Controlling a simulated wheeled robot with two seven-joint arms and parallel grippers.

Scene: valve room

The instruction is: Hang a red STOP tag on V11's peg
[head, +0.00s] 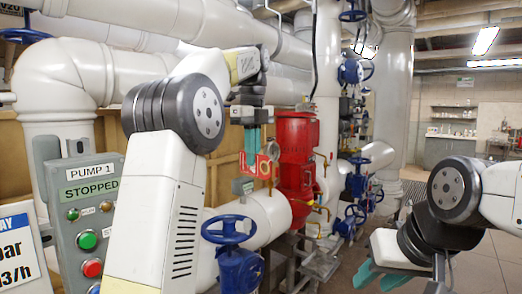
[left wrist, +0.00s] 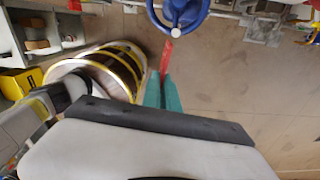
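A red tag (head: 258,166) hangs below the teal fingers of my left gripper (head: 252,142), in front of the red pump housing. In the left wrist view the red tag (left wrist: 166,56) sticks out from between the two close-set fingers (left wrist: 163,92), so the gripper is shut on it. Its lettering is too small to read. A small grey plate (head: 243,187) stands on the pipe just below the tag; I cannot read it or make out a peg. A blue handwheel (head: 229,229) is lower down; it is also probably the blue wheel (left wrist: 182,12) beyond the tag. My right gripper (head: 380,275) is open and empty.
The red pump housing (head: 296,155) stands close to the right of the tag. A grey PUMP 1 control box (head: 83,215) reads STOPPED at the left. Large white pipes fill the back. The floor (head: 480,265) is clear at the right.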

